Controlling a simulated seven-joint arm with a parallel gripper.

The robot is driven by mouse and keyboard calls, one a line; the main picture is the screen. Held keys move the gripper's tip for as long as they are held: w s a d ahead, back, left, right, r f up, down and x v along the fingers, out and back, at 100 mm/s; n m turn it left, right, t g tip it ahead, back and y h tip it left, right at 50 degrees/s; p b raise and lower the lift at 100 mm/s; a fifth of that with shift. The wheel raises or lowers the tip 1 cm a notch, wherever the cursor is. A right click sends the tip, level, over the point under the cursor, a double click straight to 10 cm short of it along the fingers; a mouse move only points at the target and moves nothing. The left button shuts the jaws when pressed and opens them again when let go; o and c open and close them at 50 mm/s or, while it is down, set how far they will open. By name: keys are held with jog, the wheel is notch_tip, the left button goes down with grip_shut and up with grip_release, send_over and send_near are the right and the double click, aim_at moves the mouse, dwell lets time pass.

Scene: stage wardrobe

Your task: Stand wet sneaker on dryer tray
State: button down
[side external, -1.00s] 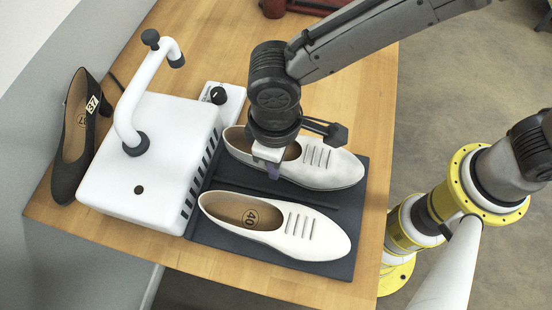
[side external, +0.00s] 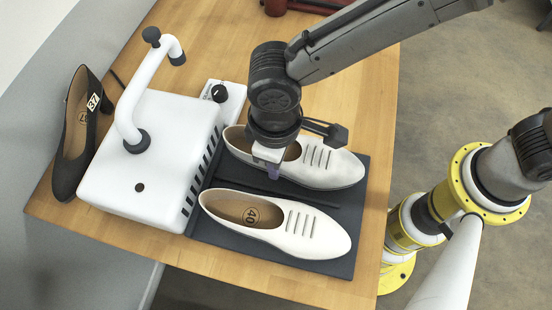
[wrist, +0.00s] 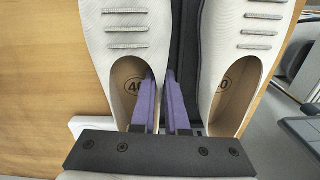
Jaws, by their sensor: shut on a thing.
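Two white sneakers stand side by side on the dark dryer tray (side external: 342,262), toes to the right in the side view. The far sneaker (side external: 330,170) appears at left in the wrist view (wrist: 125,20). The near sneaker (side external: 310,232) is at right in the wrist view (wrist: 215,70). A 40 mark shows in the insoles. My gripper (side external: 273,172) is shut on the near-side wall of the far sneaker. Its purple fingers (wrist: 160,85) straddle that wall, one inside the opening. The far sneaker looks upright; its sole contact is hidden.
A white dryer unit (side external: 155,175) with a curved pipe (side external: 132,100) adjoins the tray's left. A black heeled shoe (side external: 75,150) lies beyond it. A small white box with a black knob (side external: 219,93) stands behind. Bare wooden table (side external: 375,110) lies to the right.

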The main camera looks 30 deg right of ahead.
jog(key=shift+f, duration=0.3)
jog(key=c, duration=0.8)
grip_release()
jog(key=shift+c, duration=0.2)
notch_tip(320, 180, up, 14)
jog(key=w+d+r+m, duration=0.2)
jog(key=w+d+r, duration=0.3)
jog(key=w+d, duration=0.15)
jog(key=d+r+m+t+y, duration=0.1)
jog(key=d+r+m+t, duration=0.3)
jog(key=d, duration=1.2)
jog(key=s+d+m, duration=0.3)
jog(key=s+d, duration=0.4)
jog(key=d, duration=0.4)
jog(key=s+d+f+n+t+h, duration=0.1)
jog(key=s+d+f, duration=0.2)
jog(key=s+f, duration=0.3)
jog(key=shift+t, duration=0.3)
